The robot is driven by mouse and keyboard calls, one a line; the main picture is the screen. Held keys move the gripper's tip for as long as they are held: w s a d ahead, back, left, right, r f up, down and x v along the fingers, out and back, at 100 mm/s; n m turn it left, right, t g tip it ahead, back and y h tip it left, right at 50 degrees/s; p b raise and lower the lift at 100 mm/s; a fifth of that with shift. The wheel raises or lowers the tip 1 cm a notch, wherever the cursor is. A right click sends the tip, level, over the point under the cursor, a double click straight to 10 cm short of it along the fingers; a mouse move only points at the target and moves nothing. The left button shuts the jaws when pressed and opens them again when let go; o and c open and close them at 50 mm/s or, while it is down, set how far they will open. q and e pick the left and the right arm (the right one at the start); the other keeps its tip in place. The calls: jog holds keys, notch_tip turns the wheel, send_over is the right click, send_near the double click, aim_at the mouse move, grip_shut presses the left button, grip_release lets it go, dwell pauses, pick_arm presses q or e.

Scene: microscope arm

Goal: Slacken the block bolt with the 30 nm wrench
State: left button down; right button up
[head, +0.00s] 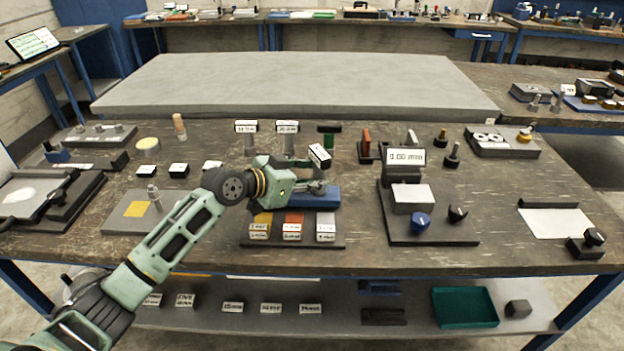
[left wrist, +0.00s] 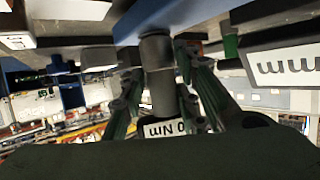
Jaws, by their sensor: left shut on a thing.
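My left gripper (head: 312,180) is shut on a grey upright wrench with a tilted white label (head: 320,155). In the left wrist view the wrench's grey shaft (left wrist: 161,90) stands between the fingers, and its upside-down label (left wrist: 168,130) shows only "0 Nm", the first digit hidden. The blue block (head: 322,197) lies just under the gripper; it also shows in the left wrist view (left wrist: 175,14), where the shaft's end appears to meet it. The block bolt is hidden. My right gripper is not in view.
A tray with yellow, red and grey labelled blocks (head: 292,229) lies in front of the blue block. A gauge stand with a digital display (head: 405,157) stands close on the right. A green-topped tool (head: 329,134) stands behind. Bare bench (head: 500,205) lies further right.

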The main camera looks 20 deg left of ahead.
aim_at(315, 159)
pick_arm(q)
jog(key=shift+r+p, duration=2.15)
jog(key=shift+r, duration=0.8)
